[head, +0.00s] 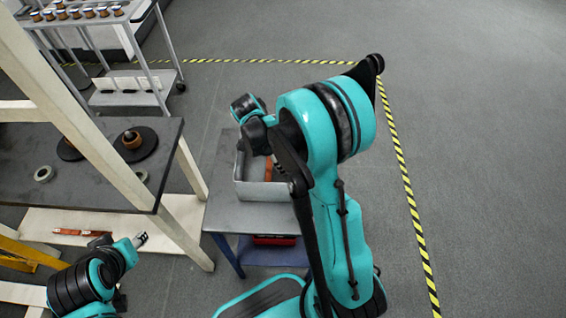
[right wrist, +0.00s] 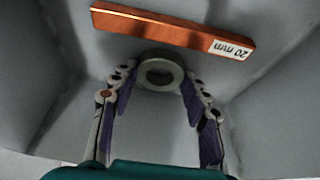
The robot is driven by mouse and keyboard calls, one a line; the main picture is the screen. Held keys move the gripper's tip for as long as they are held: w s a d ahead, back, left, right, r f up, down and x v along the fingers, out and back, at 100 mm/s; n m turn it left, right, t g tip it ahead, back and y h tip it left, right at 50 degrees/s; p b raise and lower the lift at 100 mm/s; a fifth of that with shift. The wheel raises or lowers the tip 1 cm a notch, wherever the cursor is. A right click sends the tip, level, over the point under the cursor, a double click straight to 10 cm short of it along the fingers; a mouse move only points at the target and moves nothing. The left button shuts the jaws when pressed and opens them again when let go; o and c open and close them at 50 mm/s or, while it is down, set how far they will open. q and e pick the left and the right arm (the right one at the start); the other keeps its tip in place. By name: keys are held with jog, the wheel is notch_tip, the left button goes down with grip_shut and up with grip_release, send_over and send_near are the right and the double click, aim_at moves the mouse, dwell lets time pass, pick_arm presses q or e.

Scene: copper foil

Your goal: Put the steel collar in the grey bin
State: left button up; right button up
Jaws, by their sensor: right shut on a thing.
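The steel collar (right wrist: 160,73) is a pale grey ring held between the fingertips of my right gripper (right wrist: 160,80) in the right wrist view. The gripper is shut on it, inside or just above the grey bin (head: 262,191). The bin's pale walls (right wrist: 50,75) surround the gripper in the wrist view; whether the collar touches the floor cannot be told. In the head view my right arm hides the collar and much of the bin. My left gripper (head: 140,240) is low at the left, away from the bin; its jaws are too small to read.
A copper bar (right wrist: 172,30) labelled 20 mm lies in the bin beyond the collar. The bin stands on a small grey table (head: 225,215). A dark workbench (head: 95,180) at left bears a grey ring (head: 44,173) and black discs. Wooden posts stand between.

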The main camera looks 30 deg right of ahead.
jog(key=o, duration=1.4)
jog(key=shift+c, duration=0.2)
